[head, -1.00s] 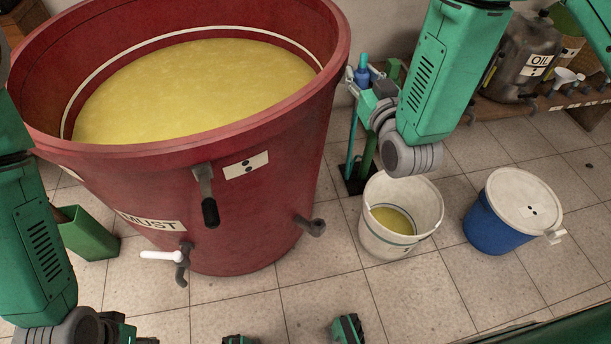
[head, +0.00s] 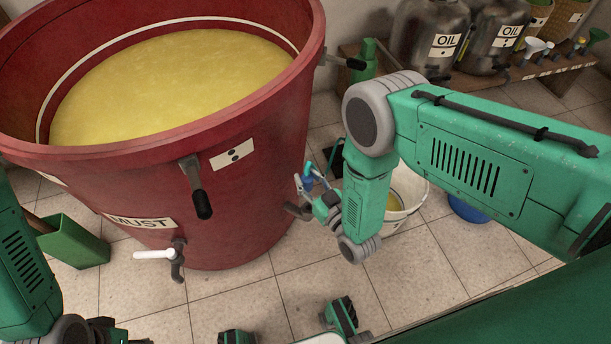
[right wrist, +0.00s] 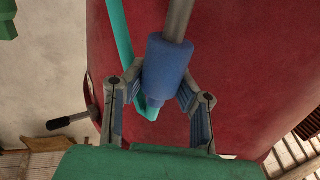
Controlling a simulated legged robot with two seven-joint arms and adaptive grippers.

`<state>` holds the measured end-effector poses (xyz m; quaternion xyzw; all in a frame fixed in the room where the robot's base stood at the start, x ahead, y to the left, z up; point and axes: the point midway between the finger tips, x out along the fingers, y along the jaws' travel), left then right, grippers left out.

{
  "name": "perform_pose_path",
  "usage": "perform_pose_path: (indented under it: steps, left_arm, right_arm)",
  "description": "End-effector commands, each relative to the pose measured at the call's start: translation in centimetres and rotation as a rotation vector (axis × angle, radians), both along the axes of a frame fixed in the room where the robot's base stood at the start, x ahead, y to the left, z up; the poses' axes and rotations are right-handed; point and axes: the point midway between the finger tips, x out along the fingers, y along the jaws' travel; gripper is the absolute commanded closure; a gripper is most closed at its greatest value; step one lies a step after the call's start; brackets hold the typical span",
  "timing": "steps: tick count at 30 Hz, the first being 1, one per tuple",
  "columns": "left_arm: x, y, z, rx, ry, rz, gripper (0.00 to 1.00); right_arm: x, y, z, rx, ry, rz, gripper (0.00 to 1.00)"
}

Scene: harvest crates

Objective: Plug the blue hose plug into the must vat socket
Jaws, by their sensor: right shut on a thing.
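The red must vat (head: 255,130) fills the left of the head view. A dark grey elbow fitting, likely its socket (head: 296,211), sits low on its right side. My right gripper (head: 308,184) is beside the vat, just above this fitting in the picture. It is shut on the blue hose plug (right wrist: 165,75), with a finger on each side. A grey tube (right wrist: 178,20) meets the plug's upper end in the right wrist view; I cannot tell whether it is the socket. My left gripper (head: 110,330) is partly cut off at the lower left, its fingers not visible.
A teal hose (right wrist: 119,35) runs beside the plug. A dark-handled lever (head: 200,195) and a white-handled tap (head: 158,254) stick out from the vat. A white bucket (head: 418,200) stands behind my right arm.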

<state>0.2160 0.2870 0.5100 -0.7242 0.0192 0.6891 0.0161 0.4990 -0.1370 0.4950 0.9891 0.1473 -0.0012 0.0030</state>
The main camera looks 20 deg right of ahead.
Motion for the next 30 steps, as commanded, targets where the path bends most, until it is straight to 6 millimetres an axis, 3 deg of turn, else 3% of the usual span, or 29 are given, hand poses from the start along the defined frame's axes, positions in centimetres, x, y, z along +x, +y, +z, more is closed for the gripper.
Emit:
perform_pose_path:
  steps: [11,30]
  left_arm:
    - [0.0,-0.1,-0.2,-0.001,0.0,-0.002,0.6]
    - [0.0,-0.1,-4.6,-0.001,0.0,-0.002,0.6]
  right_arm:
    - [-0.1,0.2,-0.4,-0.007,0.0,-0.001,1.0]
    - [-0.1,0.0,-5.6,-0.005,-0.001,-0.002,1.0]
